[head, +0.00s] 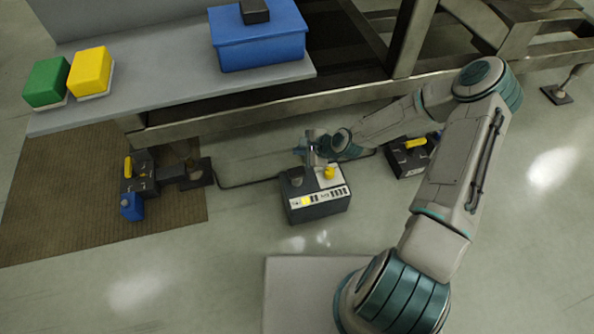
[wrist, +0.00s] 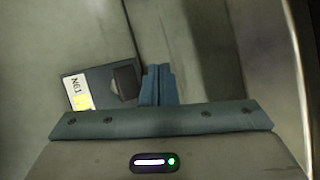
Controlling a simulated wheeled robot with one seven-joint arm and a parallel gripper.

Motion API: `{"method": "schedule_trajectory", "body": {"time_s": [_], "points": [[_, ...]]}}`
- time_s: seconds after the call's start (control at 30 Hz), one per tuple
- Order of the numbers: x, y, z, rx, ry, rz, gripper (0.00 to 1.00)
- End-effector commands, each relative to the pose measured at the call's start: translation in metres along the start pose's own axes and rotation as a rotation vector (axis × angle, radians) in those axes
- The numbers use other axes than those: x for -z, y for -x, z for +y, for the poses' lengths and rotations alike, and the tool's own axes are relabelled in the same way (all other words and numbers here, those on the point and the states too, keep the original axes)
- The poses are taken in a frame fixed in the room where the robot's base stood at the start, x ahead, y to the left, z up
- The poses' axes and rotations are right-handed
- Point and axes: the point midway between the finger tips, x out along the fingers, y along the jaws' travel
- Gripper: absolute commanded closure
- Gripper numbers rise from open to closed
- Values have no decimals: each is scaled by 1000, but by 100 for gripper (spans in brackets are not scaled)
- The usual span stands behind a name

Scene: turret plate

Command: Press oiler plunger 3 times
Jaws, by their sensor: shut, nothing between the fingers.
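My gripper (head: 314,158) is shut and empty, at the back of the box top, left of the yellow knob. Whether it touches is unclear. In the wrist view the shut fingers (wrist: 158,85) are beside a dark labelled box (wrist: 101,86).
A black and blue device with a yellow lever (head: 140,183) is on the brown mat (head: 60,215). The grey bench (head: 165,85) overhangs behind, carrying a blue toolbox (head: 258,42).

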Motion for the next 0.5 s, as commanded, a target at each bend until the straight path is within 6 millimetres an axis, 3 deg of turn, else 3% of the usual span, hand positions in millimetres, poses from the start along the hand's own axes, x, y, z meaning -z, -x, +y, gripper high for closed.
{"method": "schedule_trajectory", "body": {"time_s": [0.27, 0.5], "points": [[4, -6, 5, -2, 0, 1, 100], [18, -24, 18, -3, 2, 0, 100]]}}
